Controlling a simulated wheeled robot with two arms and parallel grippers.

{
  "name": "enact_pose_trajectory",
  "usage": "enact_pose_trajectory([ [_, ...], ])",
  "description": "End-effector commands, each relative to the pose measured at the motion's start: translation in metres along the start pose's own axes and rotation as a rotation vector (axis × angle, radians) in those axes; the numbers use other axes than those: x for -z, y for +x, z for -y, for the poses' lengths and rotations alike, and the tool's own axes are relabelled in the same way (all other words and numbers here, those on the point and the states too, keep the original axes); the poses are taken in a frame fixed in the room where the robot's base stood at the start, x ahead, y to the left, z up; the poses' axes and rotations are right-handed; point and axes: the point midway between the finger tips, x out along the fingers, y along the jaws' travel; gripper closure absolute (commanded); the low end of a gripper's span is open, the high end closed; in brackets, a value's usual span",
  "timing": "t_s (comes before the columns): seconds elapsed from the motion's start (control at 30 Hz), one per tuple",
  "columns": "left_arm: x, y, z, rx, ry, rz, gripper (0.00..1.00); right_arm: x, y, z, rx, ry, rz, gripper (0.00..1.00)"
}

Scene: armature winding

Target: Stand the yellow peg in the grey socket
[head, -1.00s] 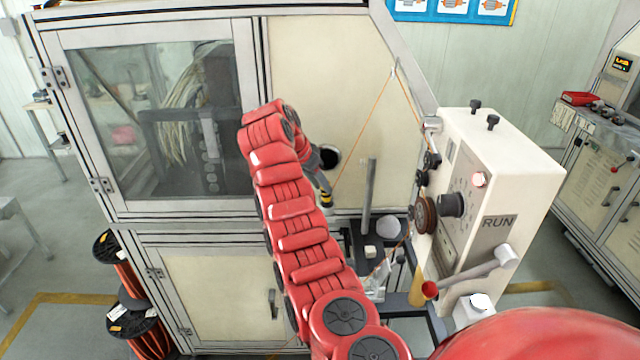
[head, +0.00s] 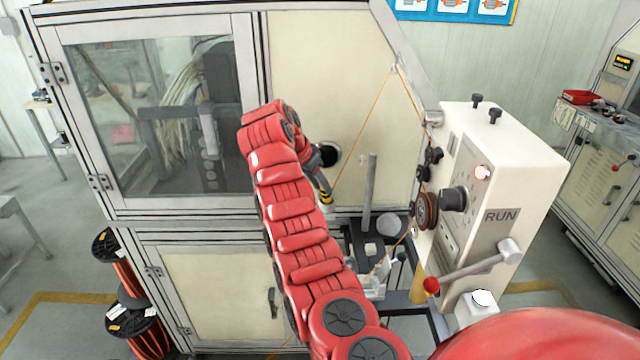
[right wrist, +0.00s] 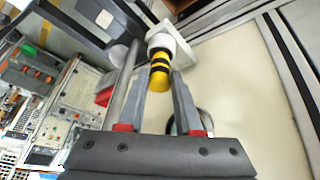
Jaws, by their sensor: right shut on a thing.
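The yellow peg with black bands (head: 327,199) is in my right gripper (head: 324,188), at the end of the red arm. In the right wrist view the peg (right wrist: 159,72) sits between the two grey fingertips of that gripper (right wrist: 160,88), which is shut on it. Just beyond the peg's far end is the pale grey socket (right wrist: 180,42), a squarish block with a round collar. The peg lines up with the collar in this view; I cannot tell whether it is inside or only above. In the head view my arm hides the socket. My left gripper is not in view.
A grey upright post (head: 370,195) and a pale dome (head: 388,228) stand right of the peg. The white RUN box (head: 505,165) with its red-knobbed lever is farther right. The cream cabinet (head: 340,60) rises behind, with an orange wire in front.

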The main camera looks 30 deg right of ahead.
Motion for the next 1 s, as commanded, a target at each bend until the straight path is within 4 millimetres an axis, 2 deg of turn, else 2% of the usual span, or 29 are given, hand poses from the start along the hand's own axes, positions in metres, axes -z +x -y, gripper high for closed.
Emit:
enact_pose_trajectory([
  [0.53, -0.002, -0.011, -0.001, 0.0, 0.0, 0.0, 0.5, -0.008, 0.014, 0.001, 0.0, 0.0, 0.0, 1.0],
  [0.93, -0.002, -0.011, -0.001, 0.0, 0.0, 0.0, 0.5, -0.008, 0.015, 0.002, 0.0, 0.0, 0.0, 1.0],
  [0.97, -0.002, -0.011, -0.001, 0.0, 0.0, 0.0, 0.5, -0.008, 0.015, 0.002, 0.0, 0.0, 0.0, 0.63],
  [1.0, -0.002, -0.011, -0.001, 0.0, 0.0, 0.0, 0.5, -0.008, 0.015, 0.001, 0.0, 0.0, 0.0, 0.56],
])
